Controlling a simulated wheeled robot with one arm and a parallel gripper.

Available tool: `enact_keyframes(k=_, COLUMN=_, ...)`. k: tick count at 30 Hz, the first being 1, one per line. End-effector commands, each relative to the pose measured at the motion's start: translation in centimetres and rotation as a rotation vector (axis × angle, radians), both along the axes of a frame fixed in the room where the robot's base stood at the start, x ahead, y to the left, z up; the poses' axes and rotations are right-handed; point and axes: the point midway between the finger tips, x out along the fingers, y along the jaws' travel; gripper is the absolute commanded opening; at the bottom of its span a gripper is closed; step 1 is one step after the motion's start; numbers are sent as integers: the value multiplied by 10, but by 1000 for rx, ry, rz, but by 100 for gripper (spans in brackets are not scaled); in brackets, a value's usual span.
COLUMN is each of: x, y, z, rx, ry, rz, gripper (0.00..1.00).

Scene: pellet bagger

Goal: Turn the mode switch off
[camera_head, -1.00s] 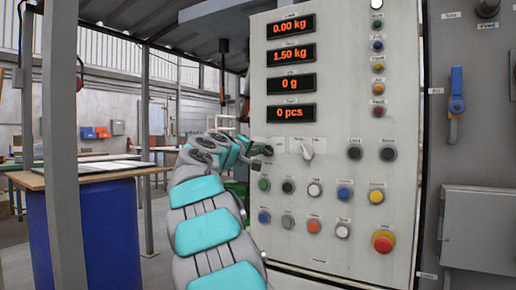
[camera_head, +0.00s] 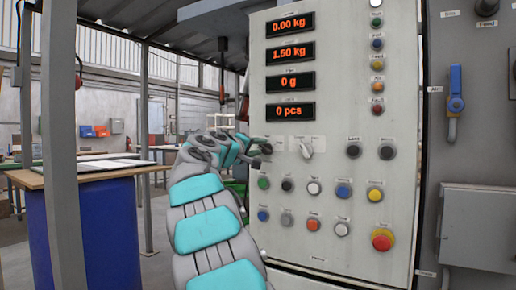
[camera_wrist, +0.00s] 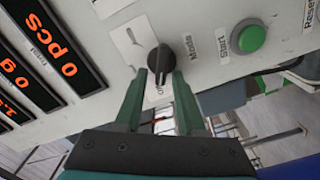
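The mode switch is a black rotary knob (camera_wrist: 158,62) on a pale plate, beside the label "Mode" in the wrist view. In the head view it is a small dark knob (camera_head: 266,149) at the left edge of the panel, below the displays, partly hidden by my gripper (camera_head: 257,161). In the wrist view the two green fingers of my gripper (camera_wrist: 158,75) are apart, one on each side of the knob. A narrow gap shows on the left; I cannot tell if the right finger touches. The plate's position markings are too small to read.
A green Start button (camera_wrist: 248,38) is close to the mode knob. Several push buttons lie below, with a red emergency stop (camera_head: 382,240) at lower right. Orange displays (camera_head: 290,82) are above.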

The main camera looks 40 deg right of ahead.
Motion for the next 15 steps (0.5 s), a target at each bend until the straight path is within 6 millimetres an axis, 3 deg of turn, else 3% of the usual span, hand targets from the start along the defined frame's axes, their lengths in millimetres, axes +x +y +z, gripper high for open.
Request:
enact_keyframes(k=8, x=-5, y=13, z=-2, rx=1, ry=2, rz=1, gripper=46)
enact_keyframes(k=15, x=-19, y=46, z=0, rx=-2, ry=-1, rz=2, gripper=46)
